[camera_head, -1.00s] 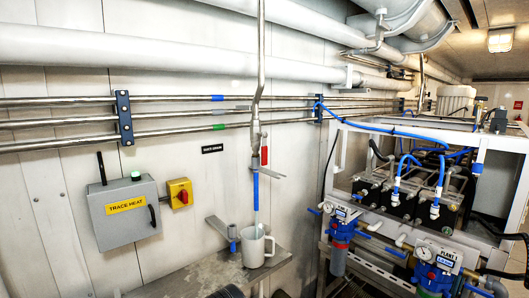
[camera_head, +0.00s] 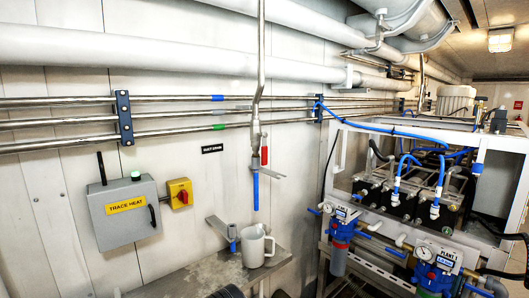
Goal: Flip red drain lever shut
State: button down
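The red lever (camera_head: 264,155) sits on the right side of the drain valve on the vertical pipe (camera_head: 256,110), and its red grip hangs down, roughly along the pipe. A small flat metal piece juts out to the right below it. A blue tube (camera_head: 255,188) runs down from the valve, with its end above a grey-white mug (camera_head: 253,247) on a metal shelf (camera_head: 215,272). My gripper is not clearly in view. A dark rounded shape shows at the bottom edge, in front of the shelf, and I cannot tell what it is.
A black label (camera_head: 212,149) is on the wall left of the valve. A grey TRACE HEAT box (camera_head: 125,212) and a yellow switch with a red knob (camera_head: 180,193) are further left. A bracket (camera_head: 222,230) stands beside the mug. The watermaker frame (camera_head: 335,190) stands to the right.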

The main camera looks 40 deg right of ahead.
aim_at(264, 134)
jog(key=k, duration=1.35)
jog(key=z, duration=0.45)
jog(key=i, duration=0.45)
jog(key=z, duration=0.55)
jog(key=i, duration=1.15)
jog(key=u, duration=0.8)
